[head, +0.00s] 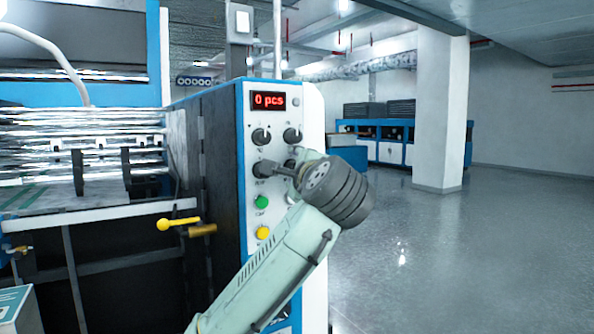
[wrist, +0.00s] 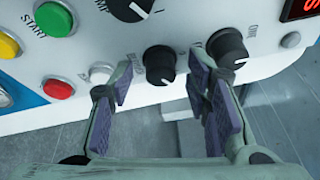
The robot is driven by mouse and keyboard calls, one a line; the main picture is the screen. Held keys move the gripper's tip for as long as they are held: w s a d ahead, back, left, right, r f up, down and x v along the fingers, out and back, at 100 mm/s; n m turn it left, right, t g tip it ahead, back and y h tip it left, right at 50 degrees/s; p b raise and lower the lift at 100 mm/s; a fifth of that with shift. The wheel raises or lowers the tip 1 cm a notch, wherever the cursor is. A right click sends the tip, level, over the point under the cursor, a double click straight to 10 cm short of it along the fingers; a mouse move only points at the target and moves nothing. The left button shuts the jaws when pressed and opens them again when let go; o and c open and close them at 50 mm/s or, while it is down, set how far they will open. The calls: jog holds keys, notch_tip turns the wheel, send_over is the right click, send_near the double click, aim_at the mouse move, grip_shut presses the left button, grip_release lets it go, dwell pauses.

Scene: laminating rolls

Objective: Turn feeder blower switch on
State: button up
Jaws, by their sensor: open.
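The control panel (head: 251,220) carries several black rotary knobs, and I cannot read which one is the feeder blower switch. My gripper (head: 284,169) is at the panel's second knob row, partly hiding the right knob there. In the wrist view my gripper (wrist: 156,82) is open, with one finger on each side of a black knob (wrist: 160,65). That knob has a white pointer mark. Contact with it cannot be told. Another black knob (wrist: 227,47) lies just beyond the right finger.
A green button (wrist: 53,18), a yellow button (wrist: 8,45), a red button (wrist: 57,88) and a white button (wrist: 102,73) are near the left finger. The red display (head: 268,100) reads 0 pcs. A yellow-handled lever (head: 178,222) sticks out left. Open floor lies right.

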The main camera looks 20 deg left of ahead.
jog(key=v, duration=1.2)
jog(key=shift+r, duration=0.1)
